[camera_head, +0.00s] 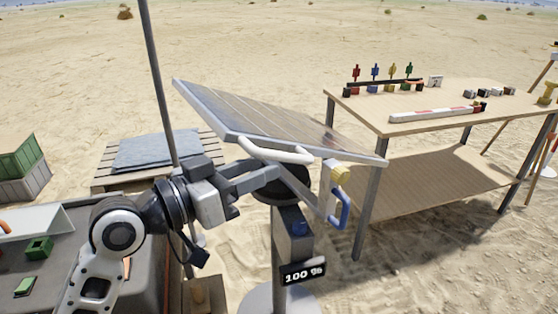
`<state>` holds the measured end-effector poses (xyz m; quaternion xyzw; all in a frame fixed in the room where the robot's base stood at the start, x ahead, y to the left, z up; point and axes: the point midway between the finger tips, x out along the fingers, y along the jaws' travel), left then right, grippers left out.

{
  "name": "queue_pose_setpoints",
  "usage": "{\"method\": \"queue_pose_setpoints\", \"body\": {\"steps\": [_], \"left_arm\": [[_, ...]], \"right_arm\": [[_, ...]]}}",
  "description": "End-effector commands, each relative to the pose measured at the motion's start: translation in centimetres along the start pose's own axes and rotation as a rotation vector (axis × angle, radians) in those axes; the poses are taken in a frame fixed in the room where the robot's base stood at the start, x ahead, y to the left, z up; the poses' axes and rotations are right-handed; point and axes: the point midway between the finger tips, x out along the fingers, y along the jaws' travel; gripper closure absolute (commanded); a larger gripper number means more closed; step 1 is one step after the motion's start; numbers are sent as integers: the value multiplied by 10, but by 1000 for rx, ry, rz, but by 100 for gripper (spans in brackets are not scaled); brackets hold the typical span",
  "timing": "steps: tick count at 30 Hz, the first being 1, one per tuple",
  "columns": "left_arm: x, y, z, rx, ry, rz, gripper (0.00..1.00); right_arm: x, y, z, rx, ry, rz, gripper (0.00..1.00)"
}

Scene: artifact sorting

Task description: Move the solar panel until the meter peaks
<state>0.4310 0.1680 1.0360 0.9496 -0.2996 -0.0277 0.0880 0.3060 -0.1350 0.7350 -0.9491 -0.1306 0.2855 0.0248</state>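The solar panel (270,118) is tilted on top of a dark pivot and a grey post (292,238). A white handle bar (275,150) runs along its near edge. The meter (303,272) on the post reads 100 %. My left gripper (275,170) has its fingertips at the handle, just under the bar. The picture does not show clearly whether the fingers are closed on it. A blue handle (341,210) with a yellow and white block hangs right of the post. My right gripper is not in view.
A wooden table (450,105) with small coloured objects and a red-and-white bar stands at the right, its corner close to the panel. A pallet (115,180) with a grey sheet and green crates (18,160) are at the left. A dark pole rises behind my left arm.

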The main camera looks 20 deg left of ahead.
Motion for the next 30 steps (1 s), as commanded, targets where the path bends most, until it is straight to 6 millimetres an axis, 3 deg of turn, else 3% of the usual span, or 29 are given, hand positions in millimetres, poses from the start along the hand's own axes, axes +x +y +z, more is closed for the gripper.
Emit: {"method": "queue_pose_setpoints", "body": {"steps": [3, 9, 20, 24, 30], "left_arm": [[23, 1, -3, -4, 2, 1, 64], [45, 0, -1, -1, 0, -1, 64], [50, 0, 0, 1, -1, 0, 64], [50, 0, 0, 1, -1, 0, 97], [50, 0, -2, 1, -4, -1, 100]], "right_arm": [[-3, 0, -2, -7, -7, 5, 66], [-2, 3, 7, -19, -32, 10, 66], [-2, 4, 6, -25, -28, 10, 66], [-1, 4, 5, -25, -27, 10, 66], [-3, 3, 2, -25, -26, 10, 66]]}}
